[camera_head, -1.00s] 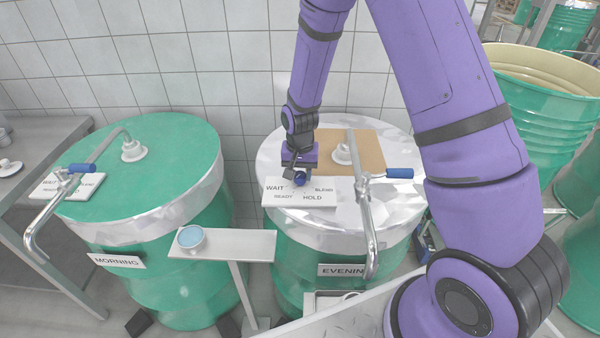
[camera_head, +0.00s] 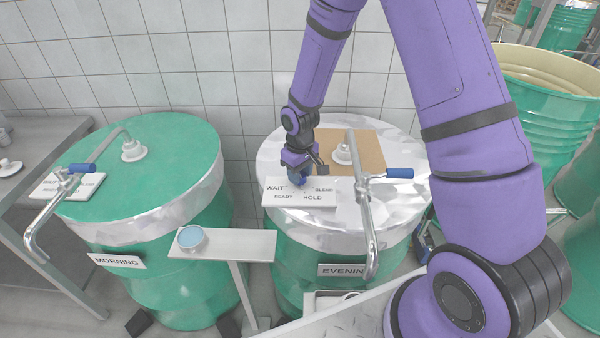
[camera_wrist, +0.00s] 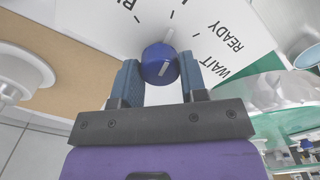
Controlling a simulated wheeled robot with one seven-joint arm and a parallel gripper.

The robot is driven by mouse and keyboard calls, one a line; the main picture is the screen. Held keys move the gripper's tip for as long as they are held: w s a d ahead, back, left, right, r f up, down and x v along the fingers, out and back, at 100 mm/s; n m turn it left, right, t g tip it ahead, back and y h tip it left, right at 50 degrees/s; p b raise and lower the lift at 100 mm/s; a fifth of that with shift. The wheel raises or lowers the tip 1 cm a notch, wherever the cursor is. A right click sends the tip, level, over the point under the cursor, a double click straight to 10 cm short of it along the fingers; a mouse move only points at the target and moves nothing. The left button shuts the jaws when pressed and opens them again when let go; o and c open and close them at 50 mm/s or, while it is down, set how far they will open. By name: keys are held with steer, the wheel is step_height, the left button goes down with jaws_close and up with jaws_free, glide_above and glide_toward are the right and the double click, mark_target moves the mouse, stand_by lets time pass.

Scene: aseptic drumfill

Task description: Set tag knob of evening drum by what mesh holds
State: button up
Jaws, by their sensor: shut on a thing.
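The evening drum (camera_head: 290,265) is green with a silver lid and an EVENING plate (camera_head: 342,270). On its lid lies the white tag board (camera_head: 300,198), marked WAIT, READY, HOLD and BLEND. My gripper (camera_head: 298,180) is at the top of this board, shut on the blue tag knob. In the wrist view the knob (camera_wrist: 160,66) sits between my two fingers. Its pale pointer points up in that view, left of READY (camera_wrist: 222,37); lettering beyond is cut off. A small round dish (camera_head: 191,238) with a pale blue surface stands on a grey stand; I cannot make out any mesh.
A lever valve with a blue handle (camera_head: 400,173) and a white bung (camera_head: 342,155) are close right of my gripper. A brown sheet (camera_head: 367,150) lies behind. The morning drum (camera_head: 150,190) stands left. A partly hidden white tray (camera_head: 318,301) is in front.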

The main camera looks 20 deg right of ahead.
steer(key=shift+n, duration=0.6)
steer(key=o, duration=0.9)
step_height(320, 180, up, 11)
steer(key=shift+f, duration=0.1)
stand_by(0.4)
